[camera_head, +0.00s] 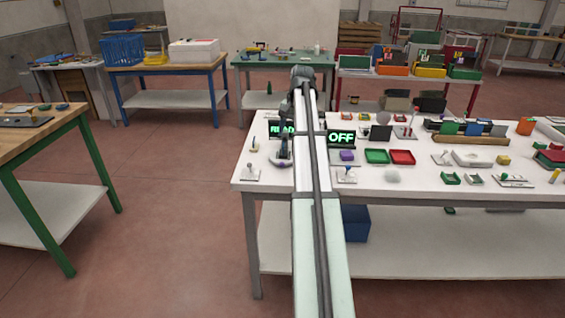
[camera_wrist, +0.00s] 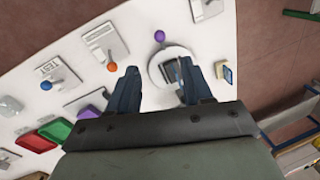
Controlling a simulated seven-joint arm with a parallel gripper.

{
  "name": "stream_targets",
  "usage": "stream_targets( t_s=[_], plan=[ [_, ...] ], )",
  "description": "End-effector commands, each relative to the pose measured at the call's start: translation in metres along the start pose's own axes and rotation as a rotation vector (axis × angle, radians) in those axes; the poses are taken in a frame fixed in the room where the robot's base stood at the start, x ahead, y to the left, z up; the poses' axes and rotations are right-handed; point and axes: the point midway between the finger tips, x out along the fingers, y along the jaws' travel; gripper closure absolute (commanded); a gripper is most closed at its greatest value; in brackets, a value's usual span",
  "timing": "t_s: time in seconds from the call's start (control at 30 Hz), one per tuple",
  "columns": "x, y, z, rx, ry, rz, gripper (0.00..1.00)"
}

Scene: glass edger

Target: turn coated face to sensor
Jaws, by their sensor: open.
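In the wrist view, a round white plate (camera_wrist: 158,56) carries a dark square piece (camera_wrist: 169,71), which may be the glass. I cannot tell which face is coated. A purple ball knob (camera_wrist: 160,36) sits at the plate's far edge. My gripper (camera_wrist: 158,68) is open above the bench, its right finger overlapping the plate and partly hiding the square piece, its left finger left of the plate. In the head view my gripper (camera_head: 284,155) is low at the bench's left end, before a green-lettered display (camera_head: 274,130) partly hidden by my arm. Another display reads OFF (camera_head: 341,138).
A plate marked TEST (camera_wrist: 58,72) has a blue knob (camera_wrist: 46,85); an orange-knobbed lever (camera_wrist: 112,67) stands closer. A purple block (camera_head: 347,155), green tray (camera_head: 377,156) and red tray (camera_head: 402,157) lie right of my arm. The bench's left edge is close to my gripper.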

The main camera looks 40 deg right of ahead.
Motion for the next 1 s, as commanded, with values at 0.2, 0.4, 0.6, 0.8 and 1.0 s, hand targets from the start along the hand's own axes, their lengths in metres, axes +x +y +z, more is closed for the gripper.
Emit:
stream_targets(
  t_s=[0.2,0.4,0.6,0.8,1.0],
  plan=[
    [0.018,0.001,0.000,-0.001,-0.001,0.001,0.50],
    [0.051,0.001,0.001,-0.001,-0.002,0.001,0.50],
    [0.087,0.001,0.001,-0.001,-0.001,0.001,0.50],
    [0.116,0.000,0.000,-0.001,-0.001,0.000,0.50],
    [0.132,0.000,0.000,-0.001,0.000,0.000,0.50]
  ],
)
